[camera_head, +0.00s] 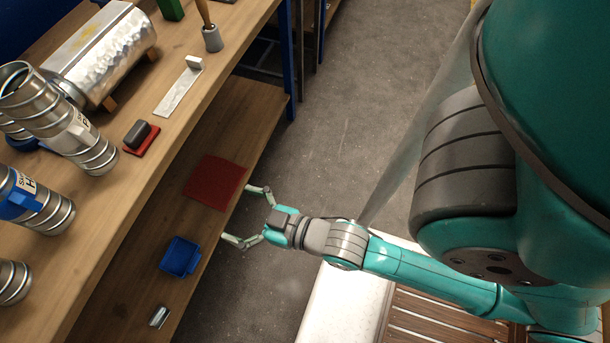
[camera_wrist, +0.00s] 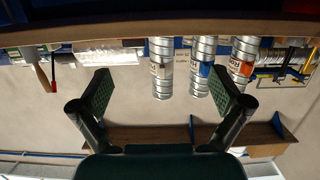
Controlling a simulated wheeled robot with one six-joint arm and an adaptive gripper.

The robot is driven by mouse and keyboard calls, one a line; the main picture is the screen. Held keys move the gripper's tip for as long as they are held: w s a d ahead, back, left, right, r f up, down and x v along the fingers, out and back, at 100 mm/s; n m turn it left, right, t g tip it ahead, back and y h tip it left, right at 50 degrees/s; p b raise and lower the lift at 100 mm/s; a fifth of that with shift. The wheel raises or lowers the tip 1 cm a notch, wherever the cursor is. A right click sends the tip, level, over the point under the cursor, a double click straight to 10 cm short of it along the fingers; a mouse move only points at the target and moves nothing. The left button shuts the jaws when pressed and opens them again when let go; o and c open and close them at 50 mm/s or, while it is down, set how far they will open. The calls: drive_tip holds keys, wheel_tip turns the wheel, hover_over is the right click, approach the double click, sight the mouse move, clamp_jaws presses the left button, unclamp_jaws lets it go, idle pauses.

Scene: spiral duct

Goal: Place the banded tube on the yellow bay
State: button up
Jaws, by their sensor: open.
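Several ribbed silver spiral tubes stand on the bench at the left of the head view. One carries a pale label (camera_head: 78,130), one a blue band (camera_head: 28,198), and a third (camera_head: 12,282) is cut off by the frame edge. I cannot tell which is the banded tube, nor make out a yellow bay. My gripper (camera_head: 240,214) is open and empty, away from the tubes, beside the lower shelf.
The lower shelf (camera_head: 140,235) holds a red mat (camera_head: 216,182), a blue bin (camera_head: 180,256) and a small metal piece (camera_head: 158,316). The bench holds a dented silver cylinder (camera_head: 110,50), a dark block (camera_head: 137,133) on red and a brush holder (camera_head: 212,39). The grey floor (camera_head: 345,90) is clear.

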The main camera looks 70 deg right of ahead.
drive_tip(key=s+f+g, duration=0.1)
drive_tip(key=s, duration=1.6)
drive_tip(key=shift+s, duration=0.15)
